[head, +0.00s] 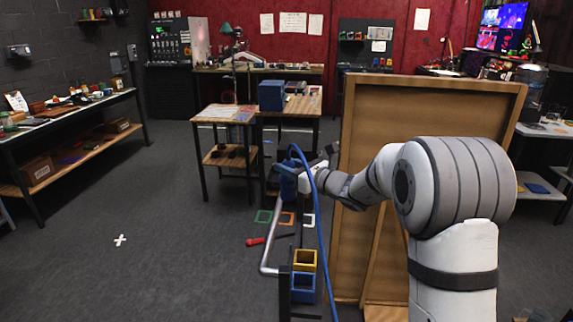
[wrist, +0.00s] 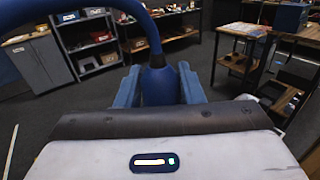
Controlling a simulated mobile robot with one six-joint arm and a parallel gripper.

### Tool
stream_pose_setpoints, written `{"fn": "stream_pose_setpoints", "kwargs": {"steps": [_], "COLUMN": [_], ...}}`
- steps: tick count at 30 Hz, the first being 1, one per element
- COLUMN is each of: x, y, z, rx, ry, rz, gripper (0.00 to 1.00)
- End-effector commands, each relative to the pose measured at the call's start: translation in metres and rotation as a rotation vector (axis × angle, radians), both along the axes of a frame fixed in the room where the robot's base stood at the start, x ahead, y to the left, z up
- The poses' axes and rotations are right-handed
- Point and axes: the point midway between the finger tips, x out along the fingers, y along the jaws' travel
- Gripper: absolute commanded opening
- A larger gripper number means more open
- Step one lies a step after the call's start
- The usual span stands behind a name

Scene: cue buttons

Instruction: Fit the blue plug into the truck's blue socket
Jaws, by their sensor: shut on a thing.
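My gripper (head: 289,182) is near the middle of the head view, well above the floor. In the wrist view, its two blue fingers (wrist: 160,78) are shut on the blue plug (wrist: 158,88), one on each side. A thick blue cable (head: 320,235) leaves the plug, arches over and hangs down to the right of my gripper in the head view. It also arches up and to the left in the wrist view (wrist: 145,20).
A grey bent rail (head: 268,250) stands just below my gripper. Yellow (head: 305,259) and blue (head: 303,288) boxes are near it. A large wooden panel (head: 430,115) stands behind my arm. Wooden tables (head: 300,104) are ahead, and open floor (head: 150,220) lies left.

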Motion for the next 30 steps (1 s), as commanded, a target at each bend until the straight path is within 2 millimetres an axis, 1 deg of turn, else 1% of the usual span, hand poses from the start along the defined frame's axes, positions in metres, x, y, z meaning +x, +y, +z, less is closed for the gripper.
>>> {"fn": "stream_pose_setpoints", "kwargs": {"steps": [30], "x": [-0.067], "y": [-0.027], "z": [0.001], "rx": [0.000], "ry": [-0.001], "rz": [0.002], "gripper": [0.00]}}
